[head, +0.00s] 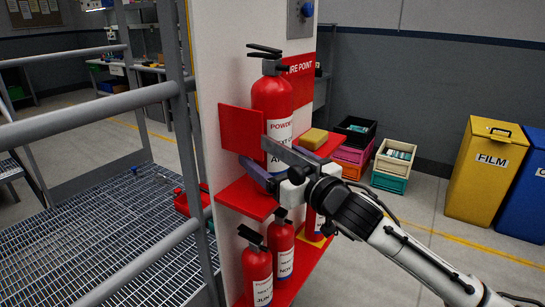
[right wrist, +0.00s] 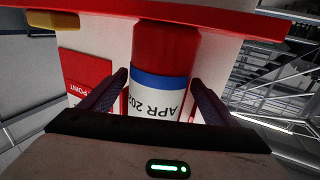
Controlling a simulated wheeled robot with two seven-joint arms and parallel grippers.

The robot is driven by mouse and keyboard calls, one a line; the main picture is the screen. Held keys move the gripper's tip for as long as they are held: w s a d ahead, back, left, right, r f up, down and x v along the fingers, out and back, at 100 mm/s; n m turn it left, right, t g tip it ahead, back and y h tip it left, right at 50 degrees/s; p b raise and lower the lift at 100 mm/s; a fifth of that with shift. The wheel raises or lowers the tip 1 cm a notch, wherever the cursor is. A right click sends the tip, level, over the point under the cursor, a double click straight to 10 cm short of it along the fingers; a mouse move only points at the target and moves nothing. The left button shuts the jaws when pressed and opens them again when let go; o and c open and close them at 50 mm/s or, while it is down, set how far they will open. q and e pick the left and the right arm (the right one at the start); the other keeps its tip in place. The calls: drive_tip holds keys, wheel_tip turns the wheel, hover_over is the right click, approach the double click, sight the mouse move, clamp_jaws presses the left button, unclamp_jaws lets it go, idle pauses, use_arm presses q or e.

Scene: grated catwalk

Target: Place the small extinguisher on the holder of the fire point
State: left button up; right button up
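The red extinguisher (head: 272,97), with a black handle on top and a white label, is upright in front of the white post of the fire point (head: 222,60). In the right wrist view it appears upside down, with a blue band and "APR" on its label (right wrist: 158,97). My right gripper (head: 262,158) has its fingers on both sides of the lower body, apparently against it. The red upper shelf (head: 243,197) is just below. Its edge also shows in the right wrist view (right wrist: 240,25). Whether the base touches the shelf is hidden. My left gripper is not in view.
A yellow sponge (head: 313,139) lies on the upper shelf. A red plate (head: 240,132) projects at left. Railings (head: 95,100) stand left; yellow (head: 485,170) and blue bins stand right.

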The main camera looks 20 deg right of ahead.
drive_tip(key=b+v, duration=0.2)
drive_tip(key=v, duration=0.9)
drive_tip(key=s+f+m+g+h, duration=0.1)
drive_tip(key=s+f+g, duration=0.15)
drive_tip(key=f, duration=1.05)
drive_tip(key=s+f+g+h, duration=0.1)
drive_tip(key=s+f+g, duration=0.15)
drive_tip(key=f, duration=1.05)
drive_tip(key=s+a+f+g, duration=0.2)
drive_tip(key=s+f, duration=0.7)
drive_tip(key=f, duration=0.1)
drive_tip(key=s+a+f+g, duration=0.1)
drive_tip(key=s+a+f, duration=0.2)
drive_tip(key=s+f, duration=0.7)
drive_tip(key=shift+a+f+g, duration=0.15)
drive_tip(key=shift+a+g, duration=0.05)
drive_tip(key=shift+g, duration=0.2)
